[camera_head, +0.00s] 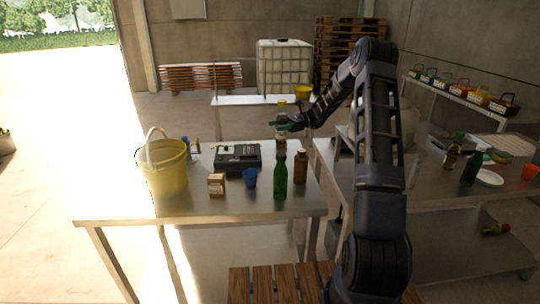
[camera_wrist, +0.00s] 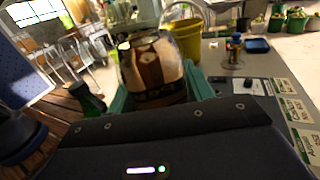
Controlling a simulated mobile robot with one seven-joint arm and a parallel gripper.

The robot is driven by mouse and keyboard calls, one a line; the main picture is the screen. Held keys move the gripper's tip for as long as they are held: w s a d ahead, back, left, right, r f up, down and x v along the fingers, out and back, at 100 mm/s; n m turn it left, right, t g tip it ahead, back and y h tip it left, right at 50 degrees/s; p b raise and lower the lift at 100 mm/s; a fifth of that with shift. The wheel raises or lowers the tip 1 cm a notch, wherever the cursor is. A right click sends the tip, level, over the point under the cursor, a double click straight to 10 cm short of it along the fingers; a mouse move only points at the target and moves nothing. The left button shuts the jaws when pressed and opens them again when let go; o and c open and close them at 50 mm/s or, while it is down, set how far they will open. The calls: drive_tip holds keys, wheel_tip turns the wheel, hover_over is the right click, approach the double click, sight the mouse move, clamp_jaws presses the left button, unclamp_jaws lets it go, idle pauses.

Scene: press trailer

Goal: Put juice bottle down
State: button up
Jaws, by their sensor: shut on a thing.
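My gripper (camera_head: 285,123) is shut on the juice bottle (camera_head: 281,107), above the back part of the left metal table (camera_head: 232,206). Part of the bottle shows above the fingers and its lower end below them. In the wrist view the bottle (camera_wrist: 152,66), with a brown and cream pattern, sits between my teal fingers. Its lower end appears just above the green bottle's top in the head view; I cannot tell the gap to the table.
On the left table stand a yellow bucket (camera_head: 165,172), a dark device (camera_head: 237,157), a small box (camera_head: 216,185), a blue cup (camera_head: 250,178), a green bottle (camera_head: 280,180) and a brown bottle (camera_head: 300,167). The table's front left is clear. A second metal table (camera_head: 430,188) stands right.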

sight(284, 137)
wheel_tip(284, 137, down, 14)
drive_tip(key=shift+r, duration=0.25)
idle(0.4)
drive_tip(key=o, duration=1.6)
drive_tip(key=shift+f, duration=0.1)
drive_tip(key=shift+c, duration=0.2)
drive_tip(key=d+r, duration=0.1)
drive_tip(key=r, duration=0.1)
drive_tip(key=d+r, duration=0.1)
drive_tip(key=r, duration=0.1)
drive_tip(key=w+r, duration=0.1)
drive_tip(key=r, duration=0.1)
drive_tip(key=shift+d+r, duration=0.15)
drive_tip(key=shift+d, duration=0.25)
drive_tip(key=shift+w+r, duration=0.1)
drive_tip(key=shift+r, duration=0.4)
